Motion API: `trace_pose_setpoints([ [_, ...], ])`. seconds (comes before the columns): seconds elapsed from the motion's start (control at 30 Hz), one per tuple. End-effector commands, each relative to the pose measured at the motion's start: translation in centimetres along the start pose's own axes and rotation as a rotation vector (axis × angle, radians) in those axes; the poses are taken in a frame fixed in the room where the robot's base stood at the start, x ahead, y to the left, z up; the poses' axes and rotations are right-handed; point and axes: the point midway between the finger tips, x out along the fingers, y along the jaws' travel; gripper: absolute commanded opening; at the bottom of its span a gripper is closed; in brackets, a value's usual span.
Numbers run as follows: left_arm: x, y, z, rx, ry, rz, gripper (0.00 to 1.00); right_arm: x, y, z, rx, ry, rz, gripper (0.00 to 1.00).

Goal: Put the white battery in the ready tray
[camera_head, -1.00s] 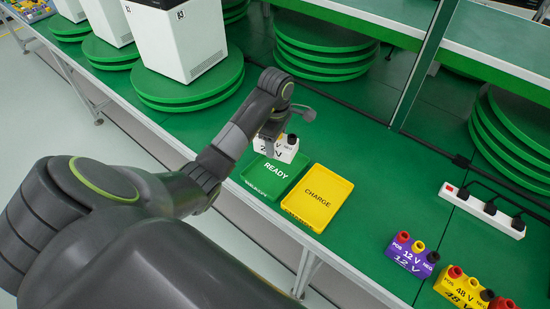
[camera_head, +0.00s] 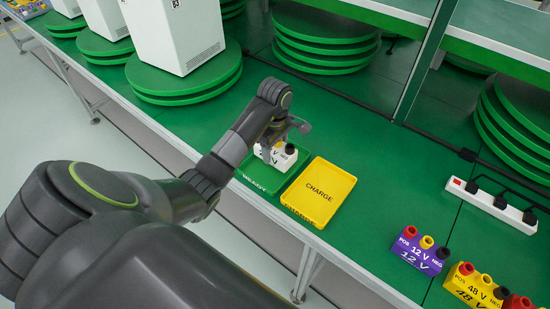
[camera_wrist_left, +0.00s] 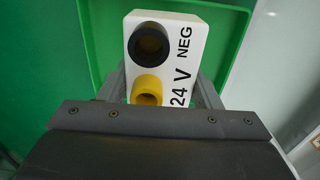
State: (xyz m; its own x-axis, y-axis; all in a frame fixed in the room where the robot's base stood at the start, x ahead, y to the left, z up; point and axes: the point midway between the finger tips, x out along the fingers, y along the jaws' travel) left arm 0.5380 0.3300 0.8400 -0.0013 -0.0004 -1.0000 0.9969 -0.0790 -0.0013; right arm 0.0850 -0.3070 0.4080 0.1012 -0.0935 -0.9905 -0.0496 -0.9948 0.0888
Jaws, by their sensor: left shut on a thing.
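The white battery (camera_head: 277,156) is marked 24 V and is in or just over the green ready tray (camera_head: 254,181); I cannot tell whether it touches the tray floor. My left gripper (camera_head: 275,141) is shut on it from above. In the left wrist view the white battery (camera_wrist_left: 187,50) shows its black and yellow terminals and NEG label between the fingers. The green tray (camera_wrist_left: 88,45) lies around and below it there. The gripper hides part of the battery, and the battery covers most of the READY label. My right gripper is not in view.
A yellow charge tray (camera_head: 322,190) sits empty just right of the ready tray. A purple 12 V battery (camera_head: 421,251), a yellow 48 V battery (camera_head: 470,288) and a power strip (camera_head: 490,200) stand further right. Green turntables (camera_head: 185,82) with white cases stand behind.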

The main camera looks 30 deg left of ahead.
Motion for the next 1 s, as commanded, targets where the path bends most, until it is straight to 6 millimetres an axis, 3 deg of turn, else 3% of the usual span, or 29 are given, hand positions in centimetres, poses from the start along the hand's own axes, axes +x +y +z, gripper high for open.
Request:
trace_pose_setpoints([
  [0.23,2.9,0.0,0.0,0.000,0.001,0.001,0.14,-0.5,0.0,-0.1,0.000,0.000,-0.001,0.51],
  [0.63,3.6,0.1,0.0,0.000,0.001,0.003,0.14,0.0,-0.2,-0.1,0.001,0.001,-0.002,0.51],
  [0.67,3.7,0.0,0.0,0.000,0.001,0.000,0.59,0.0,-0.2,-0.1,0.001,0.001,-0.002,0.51],
  [0.83,3.5,0.0,0.0,0.000,0.001,0.000,0.80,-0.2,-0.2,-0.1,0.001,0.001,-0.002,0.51],
  [1.0,3.5,0.0,0.0,0.000,0.001,0.000,0.80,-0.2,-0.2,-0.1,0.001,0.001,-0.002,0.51],
])
